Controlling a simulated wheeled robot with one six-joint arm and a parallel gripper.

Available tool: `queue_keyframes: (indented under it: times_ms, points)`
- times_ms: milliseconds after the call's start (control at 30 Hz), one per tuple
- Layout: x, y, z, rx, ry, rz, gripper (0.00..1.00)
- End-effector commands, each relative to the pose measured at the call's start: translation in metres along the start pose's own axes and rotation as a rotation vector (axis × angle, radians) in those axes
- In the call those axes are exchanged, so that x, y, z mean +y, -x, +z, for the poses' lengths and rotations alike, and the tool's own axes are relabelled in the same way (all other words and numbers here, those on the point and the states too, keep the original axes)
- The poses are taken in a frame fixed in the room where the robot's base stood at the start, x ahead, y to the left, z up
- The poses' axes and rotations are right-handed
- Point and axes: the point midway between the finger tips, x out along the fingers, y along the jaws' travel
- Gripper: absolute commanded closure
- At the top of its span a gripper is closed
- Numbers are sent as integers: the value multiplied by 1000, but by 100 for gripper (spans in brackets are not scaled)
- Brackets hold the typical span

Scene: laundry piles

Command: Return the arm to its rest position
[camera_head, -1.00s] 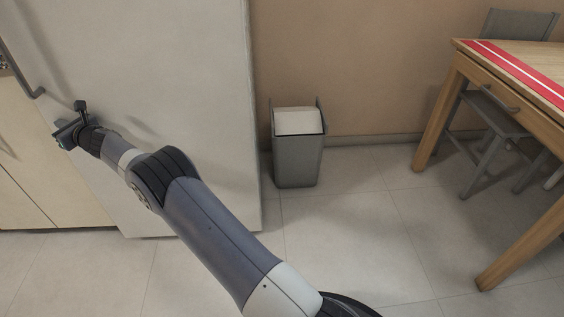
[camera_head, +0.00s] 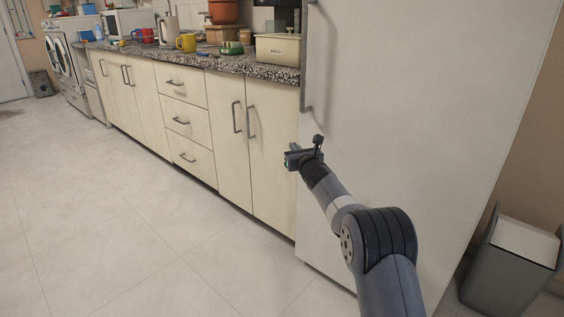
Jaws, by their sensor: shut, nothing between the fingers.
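My arm reaches up from the lower right of the head view, bent at the elbow, with its end pointing up and to the left. My gripper (camera_head: 291,158) is small in the picture, in front of the edge between the pale fridge (camera_head: 420,120) and the cream cabinets (camera_head: 272,165). It is shut and holds nothing. I cannot tell how far it is from the fridge surface.
A speckled counter (camera_head: 225,63) with mugs, pots and a bread box (camera_head: 278,49) runs back to the left. White washing machines (camera_head: 65,60) stand at the far left. A grey bin (camera_head: 505,280) is at the lower right. The tiled floor (camera_head: 110,220) on the left is clear.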

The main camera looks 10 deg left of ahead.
Motion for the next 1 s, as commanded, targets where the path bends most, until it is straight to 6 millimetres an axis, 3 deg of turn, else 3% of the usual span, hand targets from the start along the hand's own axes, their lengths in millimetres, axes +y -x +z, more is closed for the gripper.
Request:
queue_keyframes:
  times_ms: [200, 400, 1000]
  points:
    - [30, 17, -3, 1, -2, 3, 100]
    - [47, 27, -1, 0, -1, 2, 100]
    - [50, 30, -1, 1, 0, 0, 100]
